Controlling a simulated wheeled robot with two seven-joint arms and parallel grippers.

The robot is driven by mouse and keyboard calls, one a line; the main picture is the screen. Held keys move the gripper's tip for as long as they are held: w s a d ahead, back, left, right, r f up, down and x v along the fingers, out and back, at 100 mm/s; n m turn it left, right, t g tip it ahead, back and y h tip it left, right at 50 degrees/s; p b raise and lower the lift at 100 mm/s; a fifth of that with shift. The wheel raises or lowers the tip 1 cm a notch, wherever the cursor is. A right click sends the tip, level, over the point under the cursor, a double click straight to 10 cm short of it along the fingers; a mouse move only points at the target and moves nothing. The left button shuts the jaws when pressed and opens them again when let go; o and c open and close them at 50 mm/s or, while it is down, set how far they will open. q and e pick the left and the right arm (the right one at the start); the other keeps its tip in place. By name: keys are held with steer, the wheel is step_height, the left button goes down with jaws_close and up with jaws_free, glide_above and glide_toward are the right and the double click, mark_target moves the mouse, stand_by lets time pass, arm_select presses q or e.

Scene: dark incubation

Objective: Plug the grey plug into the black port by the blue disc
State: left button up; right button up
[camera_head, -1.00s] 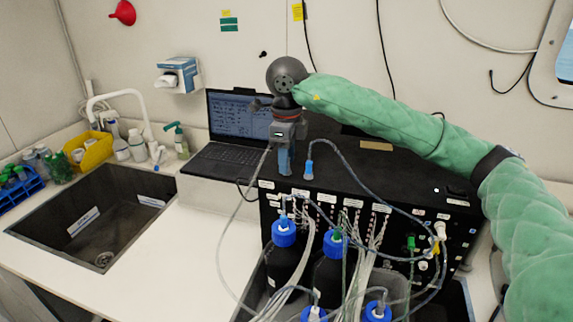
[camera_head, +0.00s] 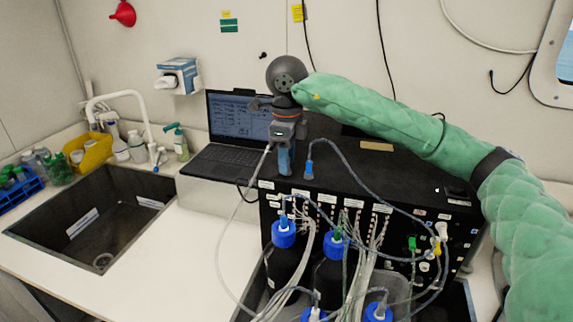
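My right gripper (camera_head: 285,172) points down over the front edge of the black box (camera_head: 352,160), in front of the laptop. Its blue-grey fingers show side-on, so the gap between them is hidden. A light grey cable (camera_head: 245,190) rises to the left side of this gripper. The grey plug at its end is hidden or too small to make out. A blue plug (camera_head: 309,170) with a grey-blue cable stands just right of the fingers, apart from them. Ports and labels line the box's front panel (camera_head: 455,240). I cannot make out the black port or blue disc. My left gripper is not in view.
Blue-capped dark bottles (camera_head: 283,262) and many thin tubes crowd the space before the box. An open laptop (camera_head: 235,130) stands behind left. A sink (camera_head: 90,215) is at left, with bare white counter (camera_head: 175,260) between. Cables hang across the front panel.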

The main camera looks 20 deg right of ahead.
stand_by(0.3)
jaws_close()
steer(key=shift+r, duration=0.15)
steer(key=shift+r, duration=2.85)
